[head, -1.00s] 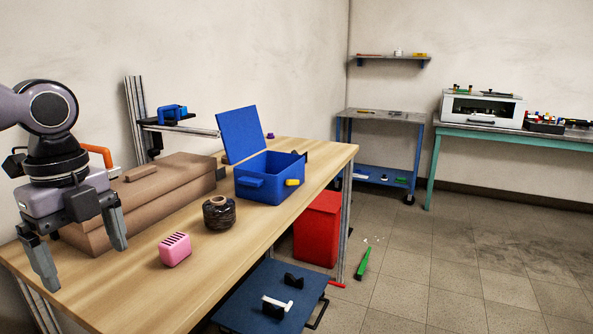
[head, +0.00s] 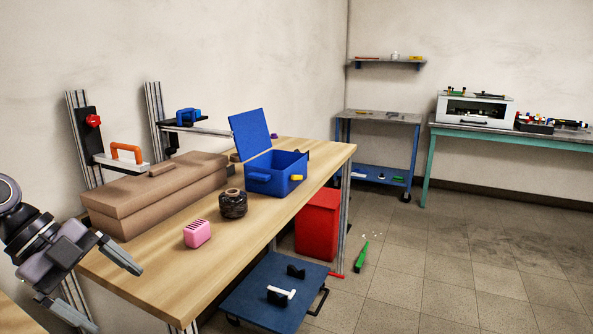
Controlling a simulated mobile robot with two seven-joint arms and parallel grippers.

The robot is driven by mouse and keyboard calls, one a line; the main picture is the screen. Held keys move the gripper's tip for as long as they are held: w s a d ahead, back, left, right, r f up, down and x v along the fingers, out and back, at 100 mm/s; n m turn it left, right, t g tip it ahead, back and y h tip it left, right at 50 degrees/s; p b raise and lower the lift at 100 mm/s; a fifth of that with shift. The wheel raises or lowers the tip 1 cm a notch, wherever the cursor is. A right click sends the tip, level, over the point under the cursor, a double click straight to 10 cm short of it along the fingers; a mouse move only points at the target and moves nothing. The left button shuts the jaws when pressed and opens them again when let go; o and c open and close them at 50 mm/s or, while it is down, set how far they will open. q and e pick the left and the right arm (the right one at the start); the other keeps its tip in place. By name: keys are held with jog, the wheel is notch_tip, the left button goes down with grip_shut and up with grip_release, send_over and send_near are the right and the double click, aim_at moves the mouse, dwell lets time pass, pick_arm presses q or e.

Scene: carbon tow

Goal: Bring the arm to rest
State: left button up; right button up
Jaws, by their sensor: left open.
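My left gripper (head: 103,292) is at the lower left of the head view. It hangs beside the near left end of the wooden workbench (head: 165,277), tilted, with its fingers spread and nothing between them. The fingers point down and to the right. The rest of the left arm is cut off by the left edge of the picture. My right gripper does not show.
On the bench are a brown case (head: 125,218), a pink slotted block (head: 197,234), a dark tow spool (head: 233,204) and an open blue box (head: 278,178). A red bin (head: 317,225) and a blue cart (head: 255,297) stand on the floor. The floor at right is mostly clear.

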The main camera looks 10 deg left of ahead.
pick_arm(q)
notch_tip(320, 180, down, 14)
jog(key=s+n+t+y+p, duration=0.15)
jog(key=n+t+p, duration=0.45)
jog(key=n+t, duration=0.6)
jog(key=s+d+f+n+g+y+p, duration=0.1)
jog(key=s+d+f+n+g, duration=0.1)
jog(key=s+d+f, duration=0.3)
jog(key=s+d+f+n+g+y+p, duration=0.1)
jog(key=s+d+f+n, duration=0.3)
jog(key=d, duration=0.4)
jog(key=shift+s+d+f+n+g+y+p, duration=0.4)
jog(key=shift+s+f+y+p, duration=0.1)
jog(key=shift+f+y, duration=0.3)
